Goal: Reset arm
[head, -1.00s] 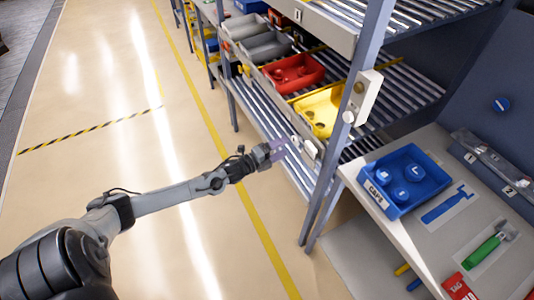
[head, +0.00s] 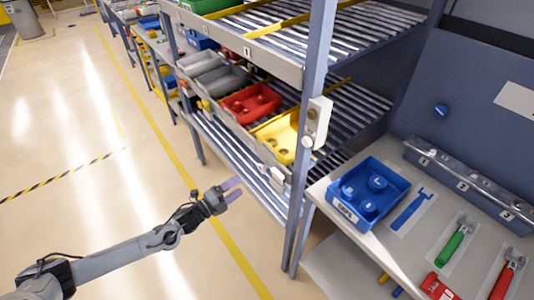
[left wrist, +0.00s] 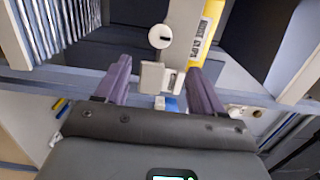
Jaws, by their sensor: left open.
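My left gripper (head: 231,189) is open and empty in the head view. It is held out in the air over the floor, left of the shelf rack's lower level. In the left wrist view its two purple fingers (left wrist: 157,82) stand apart with nothing held between them. Behind them show a pale bracket and a round white knob (left wrist: 160,37) on the rack. My right gripper is in neither view.
The roller rack post (head: 312,120) stands right of the gripper. Red (head: 251,101) and yellow (head: 277,136) bins sit on the rack. A bench at right carries a blue tray with caps (head: 387,183) and green and red-handled tools. The floor at left is clear.

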